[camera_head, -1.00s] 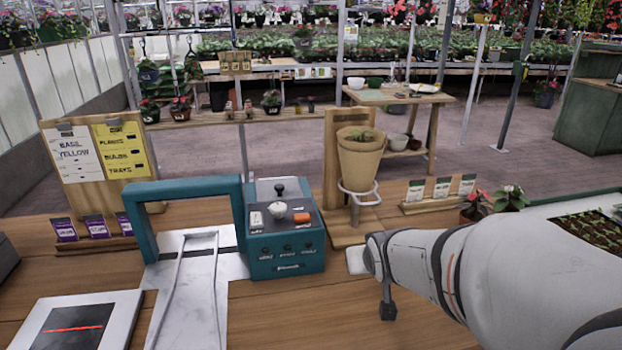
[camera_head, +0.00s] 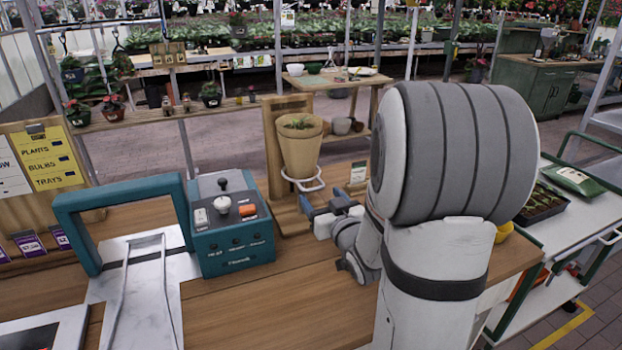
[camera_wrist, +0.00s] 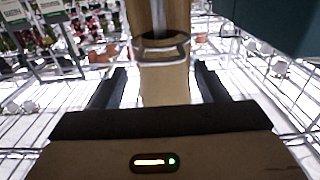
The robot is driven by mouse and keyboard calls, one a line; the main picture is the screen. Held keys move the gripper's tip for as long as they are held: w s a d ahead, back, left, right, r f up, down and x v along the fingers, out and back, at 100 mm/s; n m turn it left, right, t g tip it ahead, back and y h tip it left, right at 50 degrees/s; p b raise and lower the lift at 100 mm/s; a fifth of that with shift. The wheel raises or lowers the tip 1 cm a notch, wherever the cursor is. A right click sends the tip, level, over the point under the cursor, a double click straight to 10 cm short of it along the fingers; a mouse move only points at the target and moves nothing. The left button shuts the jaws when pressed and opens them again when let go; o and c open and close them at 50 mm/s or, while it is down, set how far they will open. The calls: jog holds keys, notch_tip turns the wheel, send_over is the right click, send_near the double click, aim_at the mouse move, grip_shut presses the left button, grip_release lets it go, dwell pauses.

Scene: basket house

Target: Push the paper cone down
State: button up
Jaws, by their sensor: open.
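The paper cone (camera_head: 299,150) is a tan tapered holder with green sprigs in its top. It sits upright in a wire ring (camera_head: 302,184) on a wooden stand (camera_head: 278,127). My gripper (camera_head: 322,204) is low and to the right of the cone in the head view, apart from the stand. In the wrist view, which looks upside down, the open fingers (camera_wrist: 160,85) show on either side of a tan surface that seems to be the cone (camera_wrist: 163,82), with the ring (camera_wrist: 165,52) beyond. Contact cannot be told.
A teal control box (camera_head: 233,228) with knobs and a teal arch (camera_head: 120,200) stand left of the stand. A small card (camera_head: 357,172) is behind my gripper. A white cart (camera_head: 560,225) with trays is at right. The wooden counter (camera_head: 285,290) is bare in front.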

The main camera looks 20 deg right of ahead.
jog(key=shift+w+r+p, duration=0.25)
jog(key=shift+w+p, duration=0.5)
jog(key=shift+p, duration=1.95)
jog(key=shift+w+f+p, duration=0.15)
jog(key=shift+w+p, duration=0.15)
jog(key=shift+w, duration=1.05)
jog(key=shift+w+f+p, duration=0.15)
jog(key=shift+w+p, duration=0.1)
jog(key=shift+w, duration=1.05)
